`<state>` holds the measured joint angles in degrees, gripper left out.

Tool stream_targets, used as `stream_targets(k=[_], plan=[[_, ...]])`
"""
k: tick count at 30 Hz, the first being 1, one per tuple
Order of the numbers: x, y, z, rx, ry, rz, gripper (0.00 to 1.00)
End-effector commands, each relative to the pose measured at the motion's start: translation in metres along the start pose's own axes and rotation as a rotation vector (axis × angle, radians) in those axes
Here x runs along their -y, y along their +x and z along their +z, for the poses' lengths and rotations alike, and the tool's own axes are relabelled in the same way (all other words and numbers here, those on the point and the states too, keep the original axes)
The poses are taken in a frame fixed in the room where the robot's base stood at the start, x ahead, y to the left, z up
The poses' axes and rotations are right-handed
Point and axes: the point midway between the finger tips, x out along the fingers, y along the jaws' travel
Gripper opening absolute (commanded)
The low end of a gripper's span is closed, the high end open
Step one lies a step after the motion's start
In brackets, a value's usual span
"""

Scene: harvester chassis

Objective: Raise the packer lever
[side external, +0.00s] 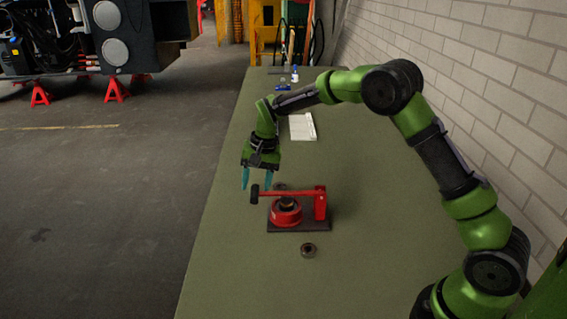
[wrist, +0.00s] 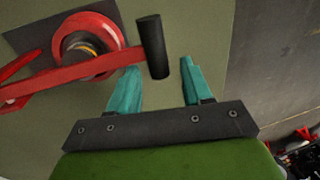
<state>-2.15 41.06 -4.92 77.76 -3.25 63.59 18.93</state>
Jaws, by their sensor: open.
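The packer has a red lever (side external: 288,193) that lies about level over a round red body (side external: 286,212) on a dark base plate (side external: 313,225). A black handle (side external: 255,193) is at the lever's left end. My gripper (side external: 257,179) is open, with teal fingers pointing down just above and left of the handle. In the wrist view the black handle (wrist: 153,46) shows beyond and between the spread teal fingers (wrist: 158,82). The red lever (wrist: 70,77) runs left from it. Whether a finger touches the handle or lever, I cannot tell.
A dark ring (side external: 308,250) lies on the green table (side external: 400,205) in front of the packer, and another dark piece sits behind it. A white tray (side external: 302,127) and a small bottle (side external: 294,75) stand farther back. The table's left edge is near my gripper.

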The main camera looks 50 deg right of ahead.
Motion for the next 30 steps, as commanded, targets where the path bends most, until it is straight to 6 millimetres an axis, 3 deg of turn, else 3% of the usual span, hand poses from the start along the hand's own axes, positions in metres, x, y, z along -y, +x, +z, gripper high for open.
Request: stream_targets(k=[2,12,23,30], plan=[[0.0,0.0,0.0,0.0,0.0,0.0,0.49],[0.0,-0.001,0.0,0.0,0.0,0.0,0.0],[0.0,-0.002,-0.001,-0.001,0.001,-0.008,0.0],[-0.001,-0.016,-0.001,-0.002,0.004,-0.086,0.0]])
